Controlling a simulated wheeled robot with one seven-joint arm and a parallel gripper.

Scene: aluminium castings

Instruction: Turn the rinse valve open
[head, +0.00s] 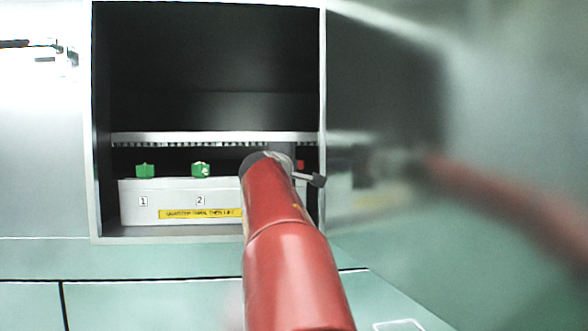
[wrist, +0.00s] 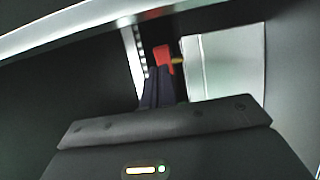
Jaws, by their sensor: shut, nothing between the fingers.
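A small red part (head: 301,165), possibly the rinse valve's handle, shows at the right end of the cabinet, largely hidden behind my red arm. In the wrist view a red part (wrist: 163,55) with a brass-coloured bit on its right sits just beyond my fingertips. My gripper (wrist: 160,75) is shut, its dark fingers together with nothing between them. Its tips overlap the red part's lower edge in the picture; I cannot tell whether they touch. The head view hides the fingers behind my arm. The handle's turn angle is not clear.
The dark cabinet (head: 205,60) has metal side walls. A white box (head: 130,213) inside carries green knobs (head: 145,171) (head: 201,170) marked 1 and 2 and a yellow label (head: 198,214). A slotted rail (head: 200,137) runs above. A glossy panel (head: 440,80) stands close on the right.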

